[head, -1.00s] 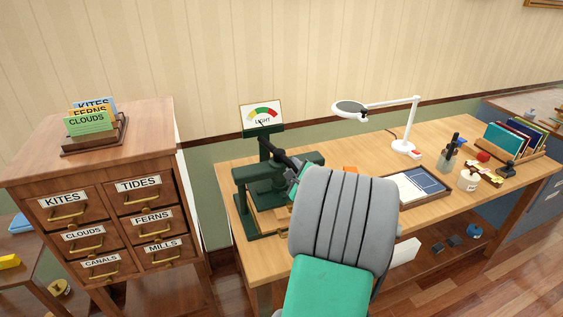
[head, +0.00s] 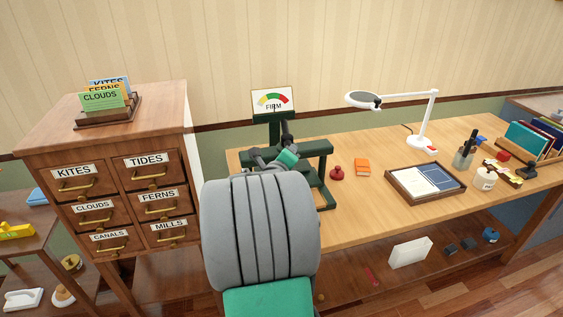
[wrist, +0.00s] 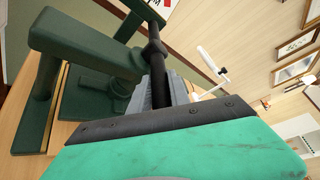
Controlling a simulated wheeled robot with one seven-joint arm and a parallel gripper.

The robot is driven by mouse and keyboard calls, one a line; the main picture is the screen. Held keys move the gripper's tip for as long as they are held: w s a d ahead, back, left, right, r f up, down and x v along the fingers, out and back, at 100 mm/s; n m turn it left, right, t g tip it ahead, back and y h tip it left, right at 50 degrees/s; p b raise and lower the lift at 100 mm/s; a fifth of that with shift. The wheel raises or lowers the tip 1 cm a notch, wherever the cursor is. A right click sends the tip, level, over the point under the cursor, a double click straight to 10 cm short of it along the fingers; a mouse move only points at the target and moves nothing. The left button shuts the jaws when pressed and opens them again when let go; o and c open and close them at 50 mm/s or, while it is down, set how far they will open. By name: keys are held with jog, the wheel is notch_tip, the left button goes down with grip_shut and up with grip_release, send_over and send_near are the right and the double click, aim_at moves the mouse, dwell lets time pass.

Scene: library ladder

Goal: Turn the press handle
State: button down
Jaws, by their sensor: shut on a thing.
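The dark green press (head: 324,180) stands on the wooden desk, partly hidden behind my grey and green arm in the head view. Its gauge sign (head: 272,101) reads "FIRM", with a pale, yellow, green and red dial. My gripper (head: 265,160) is at the top of the press, mostly hidden by my own arm. In the wrist view my gripper (wrist: 166,92) is shut around the black press handle (wrist: 154,48). The handle runs up and away from the fingers, beside the green press frame (wrist: 85,45). The exact grip on the handle is partly hidden.
A red knobbed object (head: 337,174), an orange book (head: 362,167) and a paper tray (head: 426,184) lie right of the press. A white lamp (head: 421,140) stands behind. A drawer cabinet (head: 150,110) stands close on the left.

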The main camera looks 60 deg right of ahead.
jog(key=shift+f, duration=0.1)
jog(key=c, duration=1.2)
grip_release()
jog(key=shift+c, duration=0.2)
jog(key=shift+a, duration=0.1)
jog(key=b+v, duration=0.1)
jog(key=v, duration=0.6)
jog(key=shift+a+b, duration=0.3)
jog(key=shift+b, duration=0.05)
jog(key=shift+s, duration=0.1)
